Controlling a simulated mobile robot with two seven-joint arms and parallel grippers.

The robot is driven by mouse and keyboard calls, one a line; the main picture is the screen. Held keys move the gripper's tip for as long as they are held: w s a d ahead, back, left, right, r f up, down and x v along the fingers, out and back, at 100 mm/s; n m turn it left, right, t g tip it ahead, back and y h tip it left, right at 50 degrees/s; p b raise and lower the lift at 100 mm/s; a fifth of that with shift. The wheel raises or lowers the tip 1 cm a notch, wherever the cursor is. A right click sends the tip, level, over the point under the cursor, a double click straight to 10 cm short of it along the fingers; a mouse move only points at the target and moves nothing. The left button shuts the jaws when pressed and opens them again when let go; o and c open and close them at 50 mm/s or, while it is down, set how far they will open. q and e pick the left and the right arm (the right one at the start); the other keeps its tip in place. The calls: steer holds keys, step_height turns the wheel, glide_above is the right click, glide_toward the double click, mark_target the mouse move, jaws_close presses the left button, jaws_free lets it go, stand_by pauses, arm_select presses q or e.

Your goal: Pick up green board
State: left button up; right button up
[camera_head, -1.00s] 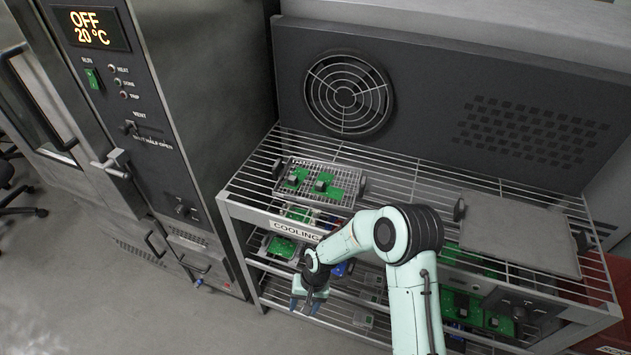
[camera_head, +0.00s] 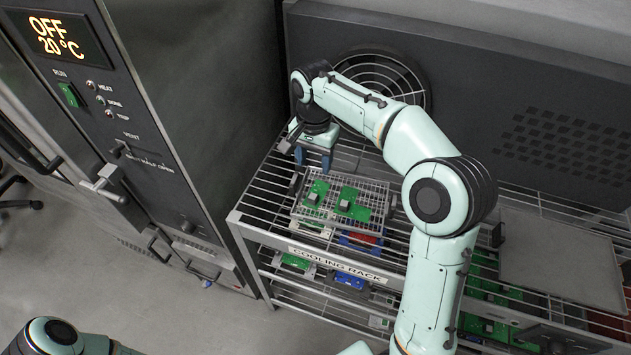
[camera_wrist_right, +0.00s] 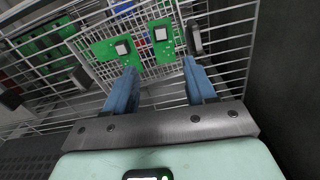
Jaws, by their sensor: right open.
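Two green boards, each with a grey block on it, lie in a wire basket (camera_head: 375,198) on the top shelf. The left green board (camera_head: 315,194) and the right green board (camera_head: 351,204) lie side by side. They also show in the right wrist view, one to the left (camera_wrist_right: 119,50) and one nearer the middle (camera_wrist_right: 161,40). My right gripper (camera_head: 313,158) is above the shelf behind the basket, pointing down. Its blue fingers are open and empty in the right wrist view (camera_wrist_right: 160,80), apart from both boards. Part of my left arm shows at the lower left; its gripper is out of view.
The wire cooling rack (camera_head: 262,215) carries the basket, with more boards on lower shelves. A flat grey tray (camera_head: 560,262) is at the right. A dark fan panel (camera_head: 470,110) stands behind, and an oven (camera_head: 140,130) is at the left.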

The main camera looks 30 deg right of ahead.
steer(key=b, duration=0.1)
glide_above(313, 195)
steer(key=f, duration=0.7)
steer(key=shift+s+f, duration=0.3)
steer(key=shift+f, duration=0.05)
steer(key=shift+w+f, duration=0.15)
steer(key=shift+f, duration=0.35)
step_height(313, 195, down, 5)
steer(key=shift+w+r, duration=0.15)
steer(key=shift+r, duration=0.05)
arm_select(q)
steer(key=shift+s+a+f, duration=0.1)
steer(key=shift+s+f, duration=0.75)
arm_select(e)
jaws_close()
